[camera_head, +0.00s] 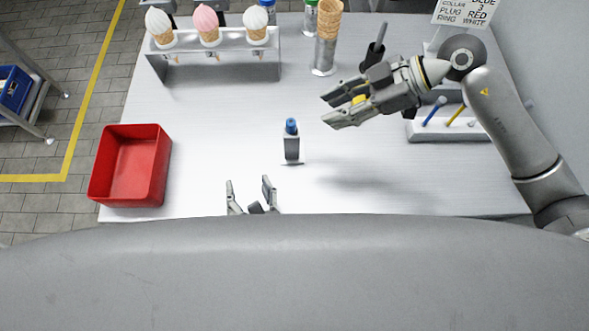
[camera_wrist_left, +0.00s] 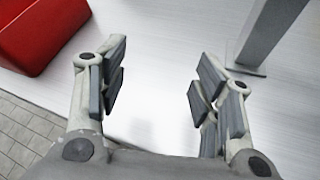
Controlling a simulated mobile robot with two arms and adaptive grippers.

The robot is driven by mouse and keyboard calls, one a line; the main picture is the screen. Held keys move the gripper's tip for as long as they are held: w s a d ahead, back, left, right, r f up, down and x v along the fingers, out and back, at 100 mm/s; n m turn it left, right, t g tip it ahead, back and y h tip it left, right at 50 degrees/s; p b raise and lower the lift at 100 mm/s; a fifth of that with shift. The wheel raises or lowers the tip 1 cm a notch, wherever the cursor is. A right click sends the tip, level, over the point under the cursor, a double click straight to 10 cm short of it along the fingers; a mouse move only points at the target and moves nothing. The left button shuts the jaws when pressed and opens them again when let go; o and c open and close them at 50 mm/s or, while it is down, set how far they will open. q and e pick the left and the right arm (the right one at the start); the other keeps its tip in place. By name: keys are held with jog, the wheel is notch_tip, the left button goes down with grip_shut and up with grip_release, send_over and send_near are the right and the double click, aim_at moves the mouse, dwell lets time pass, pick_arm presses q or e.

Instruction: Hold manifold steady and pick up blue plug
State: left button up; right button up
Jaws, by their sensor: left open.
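The manifold (camera_head: 291,148) is a small grey upright block on a flat foot, standing near the middle of the table. The blue plug (camera_head: 291,126) sits upright at its top. My left gripper (camera_head: 250,188) is open and empty at the table's front edge, to the front left of the manifold and apart from it. In the left wrist view its fingers (camera_wrist_left: 158,92) are wide apart, and the manifold's grey post (camera_wrist_left: 262,40) shows beyond the right finger. My right gripper (camera_head: 331,109) is above the table, right of and behind the manifold; its fingers look parted with nothing between them.
A red bin (camera_head: 130,165) stands at the table's left. A rack (camera_head: 215,66) with several ice cream cones is at the back left. Stacked cones in a metal holder (camera_head: 325,52) stand at the back. A tray with pens (camera_head: 430,128) lies right. The table between bin and manifold is clear.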

aim_at(292, 146)
pick_arm(q)
jog(key=w+d+r+t+h, duration=0.1)
jog(key=w+d+r+h, duration=0.25)
jog(key=d, duration=0.65)
jog(key=shift+h, duration=0.25)
jog(key=x, duration=1)
jog(key=shift+a+f, duration=0.15)
jog(key=shift+c, duration=0.3)
jog(key=c, duration=1.2)
